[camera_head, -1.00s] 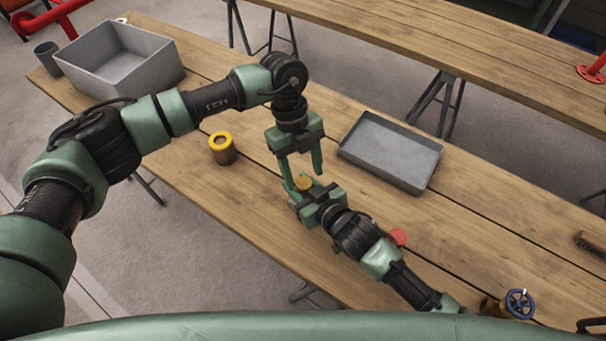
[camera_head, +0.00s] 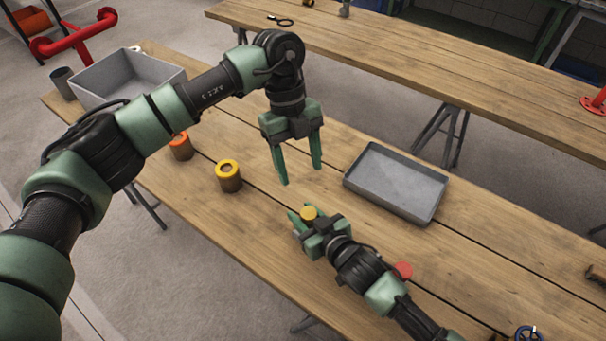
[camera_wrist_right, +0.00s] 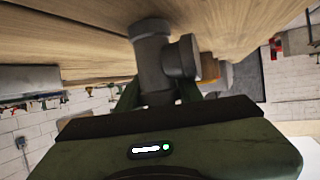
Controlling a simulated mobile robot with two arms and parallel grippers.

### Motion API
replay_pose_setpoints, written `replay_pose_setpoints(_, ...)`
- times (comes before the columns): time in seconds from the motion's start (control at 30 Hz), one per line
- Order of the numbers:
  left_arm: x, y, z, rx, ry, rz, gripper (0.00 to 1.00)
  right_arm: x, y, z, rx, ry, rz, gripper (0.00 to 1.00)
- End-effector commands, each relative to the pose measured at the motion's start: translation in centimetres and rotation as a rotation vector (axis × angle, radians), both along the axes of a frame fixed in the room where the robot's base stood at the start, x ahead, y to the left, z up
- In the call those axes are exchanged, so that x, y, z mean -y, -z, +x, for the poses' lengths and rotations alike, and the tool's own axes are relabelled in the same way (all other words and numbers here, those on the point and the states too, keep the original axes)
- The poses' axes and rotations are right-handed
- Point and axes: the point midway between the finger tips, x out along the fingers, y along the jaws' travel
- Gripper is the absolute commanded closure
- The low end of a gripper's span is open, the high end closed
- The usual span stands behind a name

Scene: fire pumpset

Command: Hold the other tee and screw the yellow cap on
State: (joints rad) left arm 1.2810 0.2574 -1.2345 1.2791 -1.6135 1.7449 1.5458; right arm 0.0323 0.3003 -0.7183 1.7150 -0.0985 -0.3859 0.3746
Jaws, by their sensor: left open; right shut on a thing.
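My right gripper (camera_head: 301,215) is low over the table and shut on a grey pipe tee (camera_wrist_right: 153,62), which shows in the right wrist view with a stub outlet to one side. I cannot tell how far the yellow piece is seated. The tee is mostly hidden by the fingers in the head view.
A brown cylinder with yellow rim (camera_head: 229,177) and one with orange rim (camera_head: 181,148) stand left on the table. A grey tray (camera_head: 397,182) lies right, a grey bin (camera_head: 125,79) stands far left. A red disc (camera_head: 403,270) is beside my right arm.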

Motion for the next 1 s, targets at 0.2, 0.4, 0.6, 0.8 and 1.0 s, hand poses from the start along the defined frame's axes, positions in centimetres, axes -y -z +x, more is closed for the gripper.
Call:
replay_pose_setpoints(0.2, 0.1, 0.1, 0.0, 0.000, 0.000, 0.000, 0.39, -0.1, -0.2, 0.1, 0.003, 0.000, 0.002, 1.00)
replay_pose_setpoints(0.4, 0.3, 1.9, -0.5, -0.001, 0.000, 0.000, 0.39, 0.0, -0.2, 0.1, 0.003, 0.000, 0.002, 1.00)
replay_pose_setpoints(0.6, 0.9, 5.6, -1.6, -0.004, 0.001, 0.000, 0.39, 0.0, -0.2, 0.1, 0.003, 0.000, 0.002, 1.00)
replay_pose_setpoints(0.8, 1.5, 8.9, -2.4, -0.002, 0.001, 0.000, 0.39, -0.1, -0.2, 0.1, 0.003, 0.000, 0.002, 1.00)
replay_pose_setpoints(1.0, 1.8, 11.0, -2.9, -0.001, 0.001, -0.001, 0.39, -0.1, -0.2, 0.1, 0.003, 0.000, 0.002, 1.00)
